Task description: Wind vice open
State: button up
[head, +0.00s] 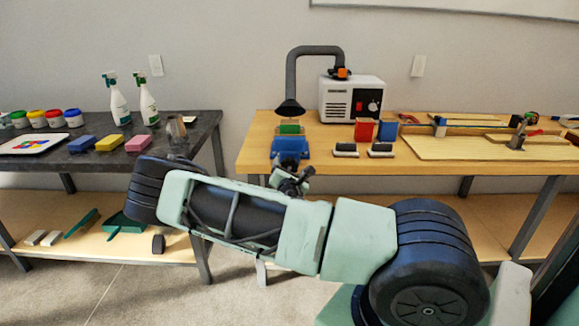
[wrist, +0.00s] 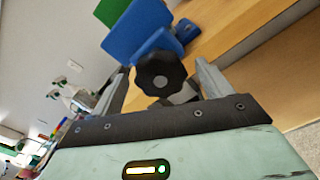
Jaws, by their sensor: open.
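The blue vice (head: 290,147) stands at the front edge of the wooden table, with a green block (head: 290,128) at its top. In the wrist view, the blue vice body (wrist: 138,30) is beyond my fingers, and the green piece (wrist: 110,10) shows at the top edge. The vice's round black knob (wrist: 161,73), with a grey centre, faces the wrist camera. My gripper (wrist: 164,68) is open, one finger on each side of the knob, with a small gap showing on both sides.
The wooden table (head: 460,148) also bears a white machine (head: 350,99) with a black hose, two black-based brushes beside the vice, and boards at right. A dark table (head: 100,160) at left holds paint pots, sponges and spray bottles. Shelves run under both tables.

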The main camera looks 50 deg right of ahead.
jog(key=shift+m+b, duration=0.3)
jog(key=shift+m, duration=1.6)
jog(key=m, duration=0.6)
jog(key=shift+m+b, duration=0.3)
jog(key=shift+b, duration=0.1)
